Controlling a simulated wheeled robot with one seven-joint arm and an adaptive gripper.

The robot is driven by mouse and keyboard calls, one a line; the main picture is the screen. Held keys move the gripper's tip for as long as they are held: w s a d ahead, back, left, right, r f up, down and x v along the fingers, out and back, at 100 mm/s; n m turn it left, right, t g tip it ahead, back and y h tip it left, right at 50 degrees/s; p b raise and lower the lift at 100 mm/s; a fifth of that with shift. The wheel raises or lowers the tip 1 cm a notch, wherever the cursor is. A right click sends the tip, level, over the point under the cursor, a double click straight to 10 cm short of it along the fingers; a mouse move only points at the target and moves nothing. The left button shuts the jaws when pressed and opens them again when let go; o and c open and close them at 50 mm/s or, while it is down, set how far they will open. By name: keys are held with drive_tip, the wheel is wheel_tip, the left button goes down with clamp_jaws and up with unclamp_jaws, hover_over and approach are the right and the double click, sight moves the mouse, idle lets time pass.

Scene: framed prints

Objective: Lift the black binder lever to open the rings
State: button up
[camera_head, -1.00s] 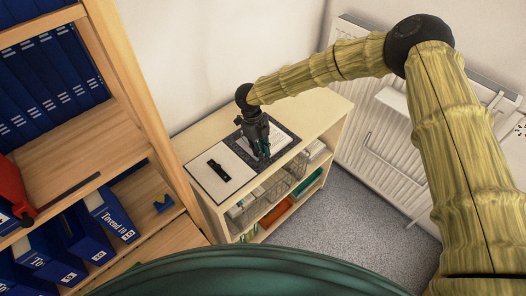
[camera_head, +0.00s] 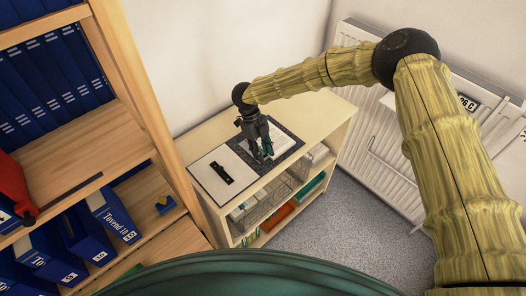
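An open binder (camera_head: 205,174) lies flat on top of a low pale wooden cabinet, with a white inner side at left and a dark speckled border. A small black piece (camera_head: 222,172) sits on the white left side; whether it is the lever is too small to tell. White paper (camera_head: 281,142) lies on the right half. My gripper (camera_head: 263,156) points down over the right half, to the right of the black piece and apart from it. Its fingers look spread with nothing between them. The rings cannot be made out; the gripper hides part of that half.
The cabinet top (camera_head: 315,112) is bare behind the binder. Wire baskets (camera_head: 272,192) and folders fill its shelves. A tall wooden shelf with blue binders (camera_head: 108,214) stands close at left. A white radiator (camera_head: 385,160) is at right.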

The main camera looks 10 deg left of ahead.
idle(0.3)
drive_tip(key=v, duration=1.2)
